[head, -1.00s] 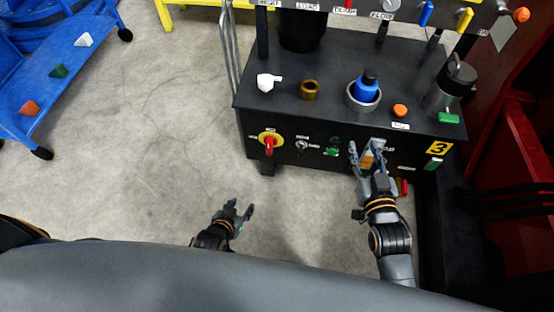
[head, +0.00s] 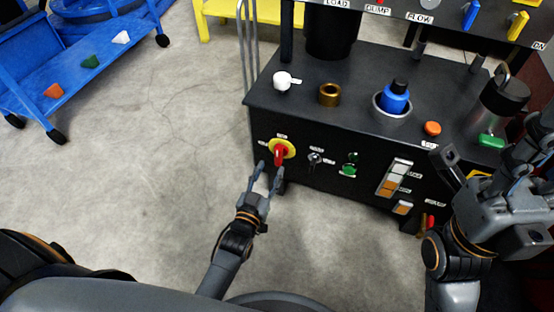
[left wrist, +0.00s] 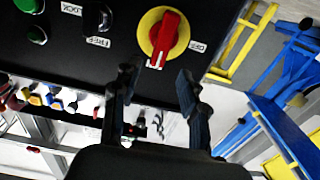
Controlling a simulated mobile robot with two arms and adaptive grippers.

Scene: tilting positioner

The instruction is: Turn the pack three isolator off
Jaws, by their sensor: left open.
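The pack three isolator is a red handle on a round yellow plate (head: 282,150) at the left of the black unit's front. Its handle lies about upright, in line with the label above it and across from the side label. In the left wrist view the isolator (left wrist: 163,36) shows close, with an OFF label at its right. My left gripper (head: 268,176) is open just in front of and below the handle; its fingers (left wrist: 157,82) are apart, with nothing between them. My right gripper (head: 492,150) is open and empty at the right, in front of the unit's right end.
The black unit (head: 350,128) has a key switch (head: 314,158), green buttons (head: 349,170) and an orange-and-white indicator (head: 394,178) right of the isolator. A blue cart (head: 95,65) stands at the left. The floor between is clear.

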